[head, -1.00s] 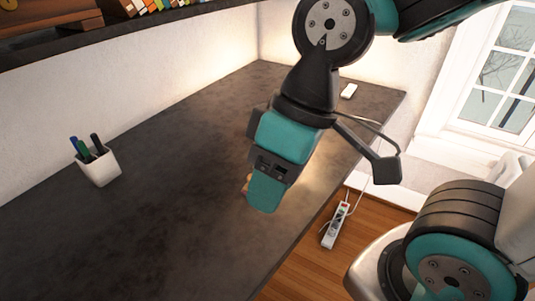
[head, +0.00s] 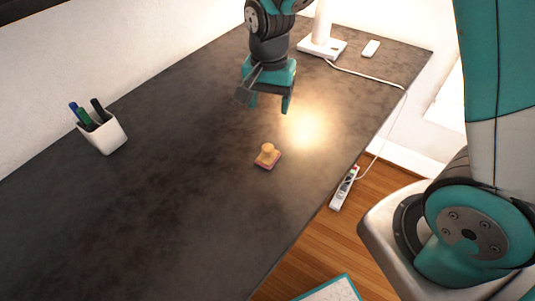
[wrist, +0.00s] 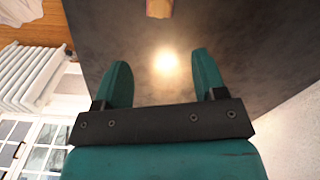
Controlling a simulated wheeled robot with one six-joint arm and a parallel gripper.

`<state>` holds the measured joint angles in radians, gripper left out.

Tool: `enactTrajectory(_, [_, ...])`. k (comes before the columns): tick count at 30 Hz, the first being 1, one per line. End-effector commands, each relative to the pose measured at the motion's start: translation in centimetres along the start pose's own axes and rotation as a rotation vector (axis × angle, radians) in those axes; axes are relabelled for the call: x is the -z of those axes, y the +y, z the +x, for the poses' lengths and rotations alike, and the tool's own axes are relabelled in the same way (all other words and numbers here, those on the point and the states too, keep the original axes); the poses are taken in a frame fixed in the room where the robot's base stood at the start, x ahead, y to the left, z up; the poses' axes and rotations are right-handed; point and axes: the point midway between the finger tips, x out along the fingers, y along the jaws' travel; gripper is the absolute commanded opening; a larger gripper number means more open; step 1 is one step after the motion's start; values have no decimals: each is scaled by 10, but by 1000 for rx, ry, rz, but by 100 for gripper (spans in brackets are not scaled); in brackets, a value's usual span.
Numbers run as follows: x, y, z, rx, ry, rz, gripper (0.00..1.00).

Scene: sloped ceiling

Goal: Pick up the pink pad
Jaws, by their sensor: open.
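In the head view, a small stamp-like object with a wooden knob and a pinkish-red base, the pink pad (head: 267,157), lies on the dark desk (head: 200,190). My gripper (head: 268,106) is above the desk, farther back than the pad and apart from it. In the wrist view my gripper (wrist: 162,82) is open with nothing between its two teal fingers. The pad (wrist: 159,8) shows there only in part, cut off by the top edge, beyond the fingertips.
A white pen cup (head: 103,133) with several pens stands on the left. A lamp base (head: 321,47) and a small white object (head: 371,48) are at the back. A white cable runs over the right edge to a power strip (head: 344,188) below. The desk around the pad is clear.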

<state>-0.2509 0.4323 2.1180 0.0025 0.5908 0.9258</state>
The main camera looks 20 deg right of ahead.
Motion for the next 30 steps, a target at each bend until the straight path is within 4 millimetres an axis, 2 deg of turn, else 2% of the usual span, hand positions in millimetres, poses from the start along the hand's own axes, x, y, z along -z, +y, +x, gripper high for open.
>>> enactTrajectory(3, [-2,1,29,-6,-6,-3,65])
enactTrajectory(10, [-2,0,78,-4,-5,-6,65])
enactTrajectory(13, [-2,0,90,-1,-3,-6,65])
enactTrajectory(20, [-3,0,106,-2,-4,-7,65])
enactTrajectory(27, [-5,-1,140,-2,-4,-8,65])
enactTrajectory(30, [-4,-1,148,0,-3,-7,65])
